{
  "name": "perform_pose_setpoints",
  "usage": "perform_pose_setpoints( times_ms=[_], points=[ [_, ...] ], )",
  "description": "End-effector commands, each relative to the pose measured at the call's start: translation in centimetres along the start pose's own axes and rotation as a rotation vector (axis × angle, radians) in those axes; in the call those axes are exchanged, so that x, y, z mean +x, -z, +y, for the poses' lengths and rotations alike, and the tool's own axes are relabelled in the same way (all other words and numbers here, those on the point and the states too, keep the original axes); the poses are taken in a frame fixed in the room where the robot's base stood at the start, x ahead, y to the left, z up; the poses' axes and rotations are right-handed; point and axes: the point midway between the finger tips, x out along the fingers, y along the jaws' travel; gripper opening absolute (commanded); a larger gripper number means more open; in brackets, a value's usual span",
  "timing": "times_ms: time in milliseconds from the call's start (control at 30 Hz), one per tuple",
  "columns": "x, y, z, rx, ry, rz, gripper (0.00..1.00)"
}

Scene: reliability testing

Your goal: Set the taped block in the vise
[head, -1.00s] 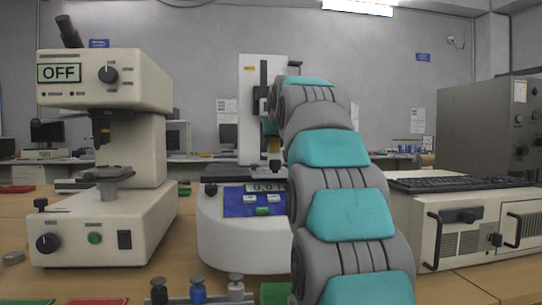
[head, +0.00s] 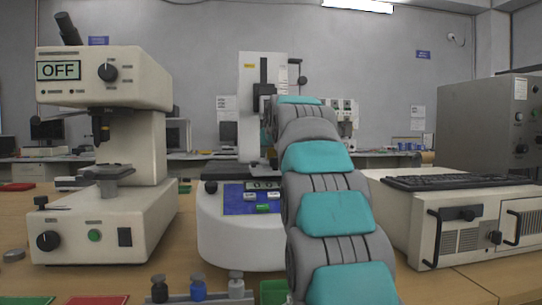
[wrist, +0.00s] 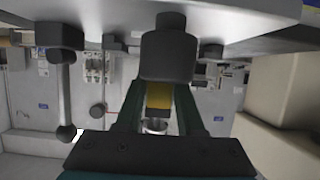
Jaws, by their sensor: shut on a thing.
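In the wrist view my gripper (wrist: 159,88) is shut on the taped block (wrist: 159,101), a small piece with a yellow band and a dark end between the two dark green fingers. A dark cylinder (wrist: 167,48) stands in front and hides part of the fingers and block. In the head view my arm hides the gripper and the block, close to the middle tester (head: 245,225). I cannot pick out the vise for certain in either view, nor tell whether the block touches anything.
A cream microscope-like tester (head: 105,225) reading OFF stands at left. A keyboard (head: 455,182) lies on a cream cabinet (head: 450,225) at right. Black, blue and grey-topped pegs (head: 198,290) stand in a rack at the front. A lever with a ball knob (wrist: 66,132) shows in the wrist view.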

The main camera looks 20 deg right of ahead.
Motion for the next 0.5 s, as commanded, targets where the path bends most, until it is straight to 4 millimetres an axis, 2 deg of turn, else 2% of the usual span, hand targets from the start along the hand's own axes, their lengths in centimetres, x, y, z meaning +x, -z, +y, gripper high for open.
perform_pose_setpoints(
  times_ms=[100, 500],
  points=[
    [0.15, -0.69, 0.01, 0.0, 0.0, -0.003, 0.0],
    [0.34, -1.0, 0.0, 0.0, 0.0, 0.0, 0.0]
  ],
)
